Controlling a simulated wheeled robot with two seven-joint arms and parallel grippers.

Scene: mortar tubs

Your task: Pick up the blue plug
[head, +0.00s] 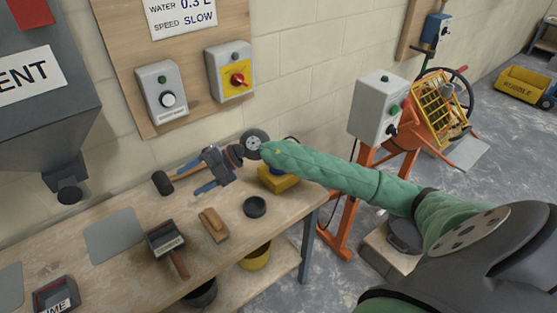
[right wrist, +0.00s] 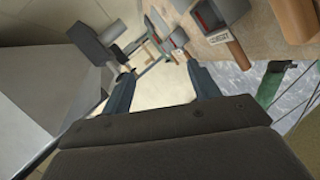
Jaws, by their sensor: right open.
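My right gripper (head: 188,180) is open over the back of the workbench, its two blue fingers apart and nothing held between them. In the right wrist view the same gripper (right wrist: 155,65) is open too, with tools below and beyond it. A small blue piece (head: 277,170) shows on a yellow block (head: 284,183), to the right of the gripper and partly hidden by my green sleeve. I cannot tell whether this is the blue plug, and no other clear plug shows. My left gripper is not in view.
A black mallet (head: 162,183) lies near the fingers. A labelled scoop (head: 165,238), a wooden float (head: 213,225) and a dark round tub (head: 255,207) lie on the bench (head: 110,275). Control boxes hang on the wall board. A grey hopper (head: 45,110) stands at left, an orange mixer at right.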

